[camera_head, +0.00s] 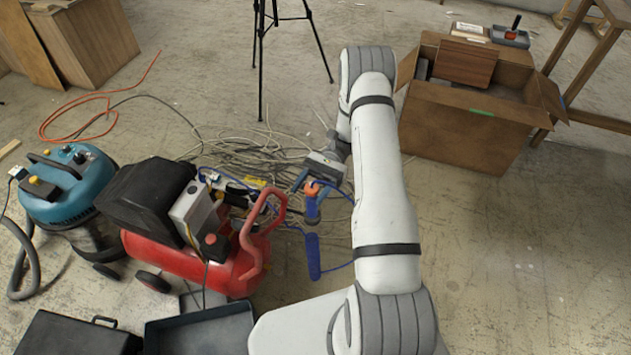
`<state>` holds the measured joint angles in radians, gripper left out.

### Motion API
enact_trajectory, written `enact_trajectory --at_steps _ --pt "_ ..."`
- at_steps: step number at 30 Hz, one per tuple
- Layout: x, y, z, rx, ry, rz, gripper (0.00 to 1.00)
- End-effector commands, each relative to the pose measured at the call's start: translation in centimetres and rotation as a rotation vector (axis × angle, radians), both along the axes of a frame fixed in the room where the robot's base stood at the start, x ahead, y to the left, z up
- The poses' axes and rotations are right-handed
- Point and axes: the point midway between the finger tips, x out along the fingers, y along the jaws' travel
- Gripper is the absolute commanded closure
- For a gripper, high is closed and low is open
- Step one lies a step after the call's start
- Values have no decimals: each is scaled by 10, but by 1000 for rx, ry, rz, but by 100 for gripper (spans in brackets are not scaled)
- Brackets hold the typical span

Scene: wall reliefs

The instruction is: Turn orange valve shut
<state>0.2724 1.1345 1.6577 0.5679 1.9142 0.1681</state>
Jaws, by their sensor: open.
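An orange valve (312,188) sits on top of an upright blue fitting, to the right of the red air compressor (190,262). A blue cylinder (313,257) hangs below it with a thin blue hose. My gripper (319,185) is open at the end of my white arm, which reaches out from the lower right. Its fingers point down toward the orange valve and appear on either side of it. Whether they touch it I cannot tell. The valve's handle is too small and partly covered to read its turn.
Tangled cables (245,150) lie on the floor behind the compressor. A teal vacuum (68,188) stands at left, dark cases (65,335) at the lower left. A black tripod (262,60) stands behind.

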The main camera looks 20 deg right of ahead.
Motion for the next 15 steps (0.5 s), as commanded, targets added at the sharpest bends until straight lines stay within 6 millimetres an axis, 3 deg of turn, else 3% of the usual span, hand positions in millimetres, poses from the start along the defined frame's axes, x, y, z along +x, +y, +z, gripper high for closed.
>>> enact_trajectory --at_steps 5,7,15 --pt "27 -28 -4 -1 -3 -3 44" --pt "30 -30 5 1 1 -1 44" --pt "38 -38 6 1 1 -1 44"
